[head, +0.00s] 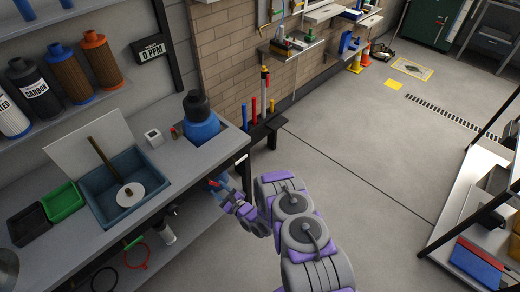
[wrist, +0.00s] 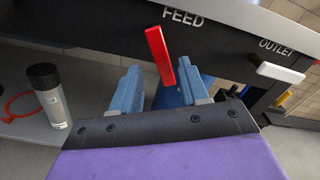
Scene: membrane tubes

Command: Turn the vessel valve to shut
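A red lever handle (wrist: 159,52) stands below the FEED label on the dark bench edge in the wrist view, tilted slightly from upright. My gripper (wrist: 159,72) is open, with one blue finger on each side of the lever's lower end. I see gaps on both sides and cannot tell the depth between fingers and lever. A white lever handle (wrist: 280,72) sits under the OUTLET label, lying nearly level. In the head view, the blue vessel (head: 201,127) with a black cap stands in the bench, above my gripper (head: 222,190).
The grey bench (head: 160,165) holds a blue tub (head: 93,200) and a green tray (head: 62,202). A dark cylinder (wrist: 48,90) and a red ring (wrist: 18,106) are left of my gripper below the bench edge.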

